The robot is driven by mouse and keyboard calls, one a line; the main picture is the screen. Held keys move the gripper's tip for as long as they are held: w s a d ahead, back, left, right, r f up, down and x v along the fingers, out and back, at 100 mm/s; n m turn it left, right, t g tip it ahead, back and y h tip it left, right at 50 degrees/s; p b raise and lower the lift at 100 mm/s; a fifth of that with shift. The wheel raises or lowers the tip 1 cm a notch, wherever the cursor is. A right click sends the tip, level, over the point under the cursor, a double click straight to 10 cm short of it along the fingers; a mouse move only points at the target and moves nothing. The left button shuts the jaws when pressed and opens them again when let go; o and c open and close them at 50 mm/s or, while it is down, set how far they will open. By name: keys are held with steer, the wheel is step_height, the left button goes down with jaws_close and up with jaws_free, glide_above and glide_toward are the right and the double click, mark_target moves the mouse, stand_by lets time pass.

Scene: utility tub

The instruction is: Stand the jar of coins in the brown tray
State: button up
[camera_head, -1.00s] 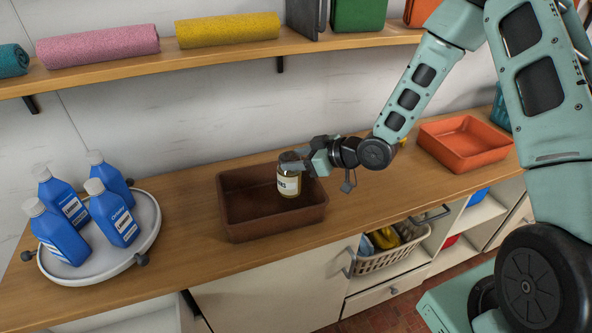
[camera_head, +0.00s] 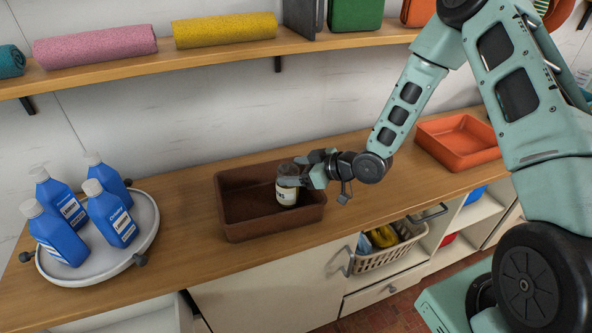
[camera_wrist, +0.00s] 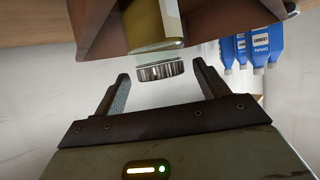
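The jar of coins (camera_head: 287,192), with a cream label, stands upright inside the brown tray (camera_head: 232,227), toward its right side. In the wrist view the jar (camera_wrist: 153,30) shows its dark ribbed lid toward me, with the brown tray (camera_wrist: 225,18) around it. My gripper (camera_head: 304,172) is at the jar's upper right, over the tray. In the wrist view the fingers of my gripper (camera_wrist: 163,85) are spread wide, with gaps on both sides of the lid. The jar's base is partly hidden by the tray's front wall in the head view.
A round white tray (camera_head: 147,232) with several blue bottles (camera_head: 112,215) stands to the left. An orange tray (camera_head: 458,141) is to the right. A shelf (camera_head: 222,55) with rolled towels runs above the counter. Bare counter lies between the round tray and the brown one.

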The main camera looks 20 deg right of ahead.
steer(key=shift+r, duration=0.2)
steer(key=b+v, duration=0.1)
steer(key=v, duration=1.1)
steer(key=s+a+r+g+h, duration=0.3)
steer(key=s+a+g+h, duration=0.3)
steer(key=a, duration=0.4)
steer(key=s+a+r+g+h, duration=0.1)
steer(key=s+a+r, duration=0.1)
steer(key=s, duration=0.7)
steer(key=s+a+r+g+h, duration=0.1)
steer(key=s+a+r+g, duration=0.1)
steer(key=s, duration=0.8)
step_height(320, 180, up, 2)
steer(key=shift+a+r+m+g, duration=0.1)
steer(key=shift+a+m+g, duration=0.2)
steer(key=shift+a, duration=0.35)
steer(key=shift+c, duration=0.3)
